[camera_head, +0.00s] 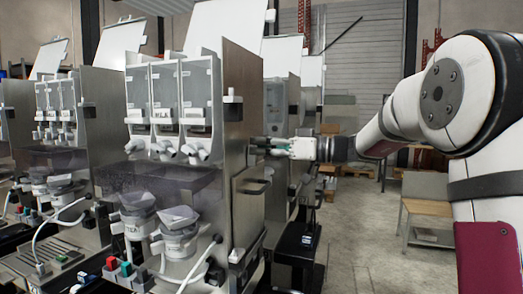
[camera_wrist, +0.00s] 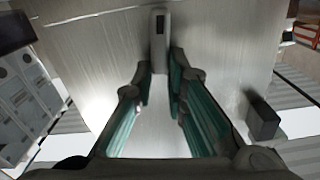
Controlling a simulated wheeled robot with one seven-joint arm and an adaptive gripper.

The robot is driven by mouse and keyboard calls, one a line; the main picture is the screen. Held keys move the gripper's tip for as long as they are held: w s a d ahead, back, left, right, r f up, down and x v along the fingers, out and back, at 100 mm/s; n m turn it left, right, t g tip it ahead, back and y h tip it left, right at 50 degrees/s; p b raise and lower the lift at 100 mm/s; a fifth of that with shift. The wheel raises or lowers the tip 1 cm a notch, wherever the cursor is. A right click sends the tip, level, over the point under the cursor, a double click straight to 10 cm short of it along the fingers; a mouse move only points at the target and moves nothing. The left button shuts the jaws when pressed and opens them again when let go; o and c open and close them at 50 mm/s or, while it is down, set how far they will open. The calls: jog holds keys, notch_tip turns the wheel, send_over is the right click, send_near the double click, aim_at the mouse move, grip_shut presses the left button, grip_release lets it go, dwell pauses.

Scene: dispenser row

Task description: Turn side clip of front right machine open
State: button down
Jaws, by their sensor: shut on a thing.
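The front right machine (camera_head: 235,120) is a tall metal dispenser with clear canisters on its front and a flat side panel facing my arm. My gripper (camera_head: 256,146) reaches in from the right, against this side panel. In the wrist view, the two green-padded fingers of my gripper (camera_wrist: 160,72) close at their tips around the lower end of the side clip (camera_wrist: 158,28). The clip is a narrow grey piece with a dark slot, lying upright in the picture against the panel.
A dark block (camera_wrist: 263,118) stands out at the right in the wrist view. More dispensers (camera_head: 70,130) stand to the left. The floor (camera_head: 355,235) to the right is open, with a bench (camera_head: 427,207) behind.

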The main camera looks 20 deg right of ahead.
jog(key=shift+w+d+f+m+p, duration=0.1)
jog(key=shift+f+m+p, duration=0.1)
jog(key=shift+m, duration=2.45)
jog(key=shift+w+d+f+m+p, duration=0.1)
jog(key=shift+w+f+m+p, duration=0.05)
jog(key=shift+m, duration=2.55)
jog(key=shift+w+d+f+m+p, duration=0.1)
jog(key=shift+f+m+p, duration=0.1)
jog(key=shift+m, duration=2.45)
jog(key=c, duration=1.6)
grip_release()
jog(key=shift+d, duration=0.1)
jog(key=v, duration=1.2)
